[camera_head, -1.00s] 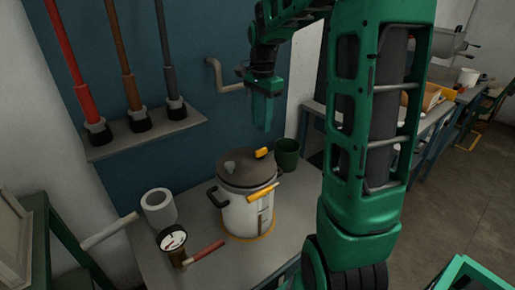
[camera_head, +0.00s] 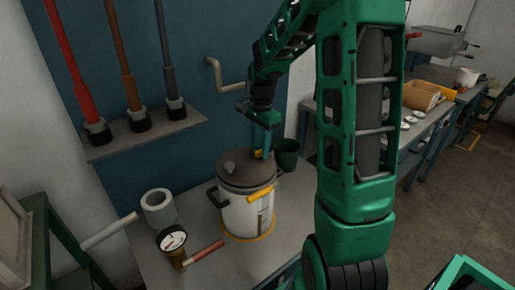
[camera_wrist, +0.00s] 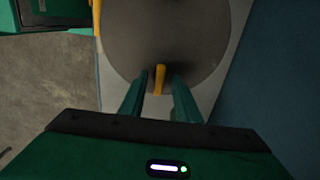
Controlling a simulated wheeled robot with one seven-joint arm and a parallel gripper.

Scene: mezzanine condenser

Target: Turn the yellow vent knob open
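The yellow vent knob (camera_head: 258,154) is a small bar on the dark round lid (camera_head: 233,166) of a pale pot (camera_head: 240,215), near the lid's back right. In the wrist view the knob (camera_wrist: 160,78) stands upright in the picture near the lid's edge. My gripper (camera_head: 267,153) reaches down to it from above. In the wrist view my gripper (camera_wrist: 159,82) is open, with one finger on each side of the knob and a visible gap on both sides. In the head view my fingers partly hide the knob.
A dark green cup (camera_head: 287,158) stands close behind the pot at right. A yellow bar (camera_head: 260,192) is on the pot's front. A wall crank (camera_head: 215,75) is above.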

